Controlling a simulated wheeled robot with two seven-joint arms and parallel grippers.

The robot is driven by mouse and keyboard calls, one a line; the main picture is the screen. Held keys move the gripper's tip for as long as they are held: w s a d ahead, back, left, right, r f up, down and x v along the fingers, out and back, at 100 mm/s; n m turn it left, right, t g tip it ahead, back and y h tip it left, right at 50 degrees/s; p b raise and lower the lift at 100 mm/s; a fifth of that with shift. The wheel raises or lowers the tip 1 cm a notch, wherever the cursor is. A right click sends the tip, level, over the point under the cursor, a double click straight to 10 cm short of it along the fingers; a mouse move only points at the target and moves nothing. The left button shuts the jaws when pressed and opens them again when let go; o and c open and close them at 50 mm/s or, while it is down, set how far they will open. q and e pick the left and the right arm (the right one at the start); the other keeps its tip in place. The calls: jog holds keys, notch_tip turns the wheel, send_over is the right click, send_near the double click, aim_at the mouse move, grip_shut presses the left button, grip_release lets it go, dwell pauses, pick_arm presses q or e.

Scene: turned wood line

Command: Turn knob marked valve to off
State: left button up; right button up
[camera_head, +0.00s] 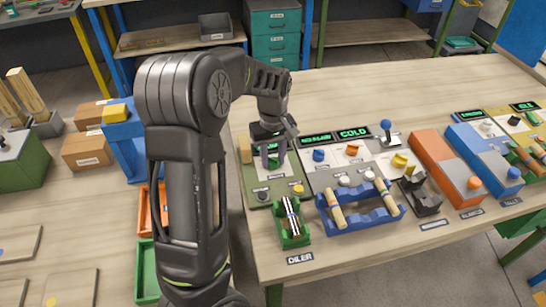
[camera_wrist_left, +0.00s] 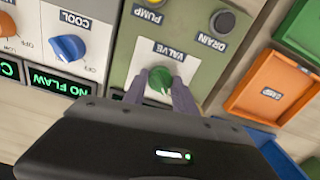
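The green knob (camera_wrist_left: 160,80) marked VALVE sits on a grey-green panel (camera_wrist_left: 205,58) in the wrist view. My left gripper (camera_wrist_left: 160,86) has its two fingers on either side of this knob, close against it with no clear gap. The knob's lower side and any off mark are hidden by the fingers and the gripper body. In the head view my left gripper (camera_head: 272,155) points down over the back part of the same panel (camera_head: 257,186), and the knob is mostly covered. My right gripper is not in view.
A yellow PUMP knob (camera_wrist_left: 150,16) and a dark DRAIN knob (camera_wrist_left: 222,21) share the panel. A blue COOL knob (camera_wrist_left: 68,47) is on the neighbouring panel. An orange tray (camera_wrist_left: 270,92) lies beside. A blue rack (camera_head: 362,218) stands to the right; bare tabletop (camera_head: 400,90) lies behind.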

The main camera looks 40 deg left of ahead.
aim_at(273, 158)
pick_arm(q)
jog(key=o, duration=0.4)
notch_tip(273, 158, up, 8)
jog(key=shift+f+b, duration=0.1)
jog(key=shift+b, duration=0.3)
jog(key=shift+f, duration=0.1)
dwell(0.6)
